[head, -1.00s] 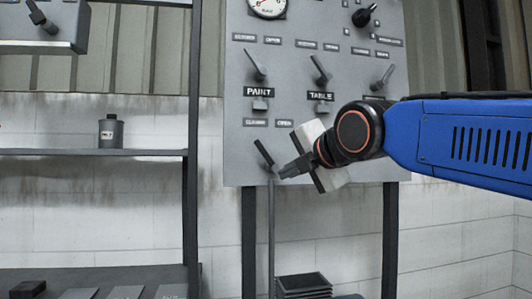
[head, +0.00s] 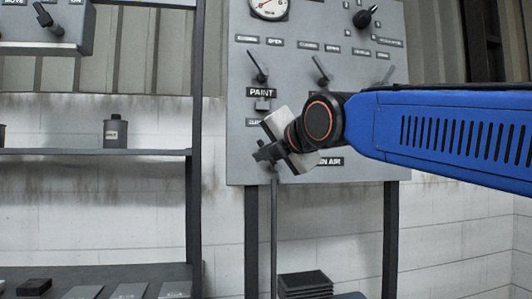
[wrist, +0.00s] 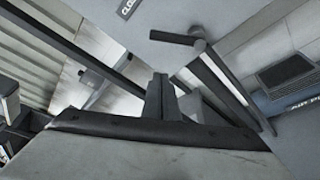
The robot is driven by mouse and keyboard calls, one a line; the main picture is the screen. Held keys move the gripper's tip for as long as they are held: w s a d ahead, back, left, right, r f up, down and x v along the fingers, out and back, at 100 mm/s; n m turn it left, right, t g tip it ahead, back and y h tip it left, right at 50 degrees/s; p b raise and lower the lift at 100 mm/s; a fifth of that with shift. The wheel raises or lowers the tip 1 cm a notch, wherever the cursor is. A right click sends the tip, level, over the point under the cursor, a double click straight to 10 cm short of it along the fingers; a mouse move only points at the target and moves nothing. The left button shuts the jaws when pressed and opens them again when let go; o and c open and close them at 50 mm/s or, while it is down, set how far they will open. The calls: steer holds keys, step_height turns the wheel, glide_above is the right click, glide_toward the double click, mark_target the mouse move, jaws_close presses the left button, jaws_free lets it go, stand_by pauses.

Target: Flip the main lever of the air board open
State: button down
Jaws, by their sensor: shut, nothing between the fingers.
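The grey air board (head: 235,130) stands in the middle of the head view, with the end of an "...N AIR" label (head: 330,161) at its lower edge. In the wrist view the main lever (wrist: 175,38) is a dark handle on a round pivot, its free end pointing left, near a partly cut-off "CLO..." label (wrist: 126,8). My gripper (head: 266,156) is shut and empty at the board's lower left, covering most of the lever there. In the wrist view the fingertips (wrist: 160,82) appear below the handle with a visible gap; contact cannot be confirmed.
Other levers (head: 258,68) and a gauge (head: 268,6) sit higher on the board. A vertical pipe (head: 274,230) runs down below the gripper. A shelf (head: 90,152) with a canister (head: 115,132) stands left; black trays (head: 305,283) lie below.

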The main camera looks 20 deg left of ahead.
steer(key=w+a, duration=0.2)
steer(key=w, duration=0.4)
steer(key=shift+w+a+r, duration=0.25)
steer(key=shift+w+r, duration=0.05)
steer(key=shift+r, duration=0.15)
stand_by(0.4)
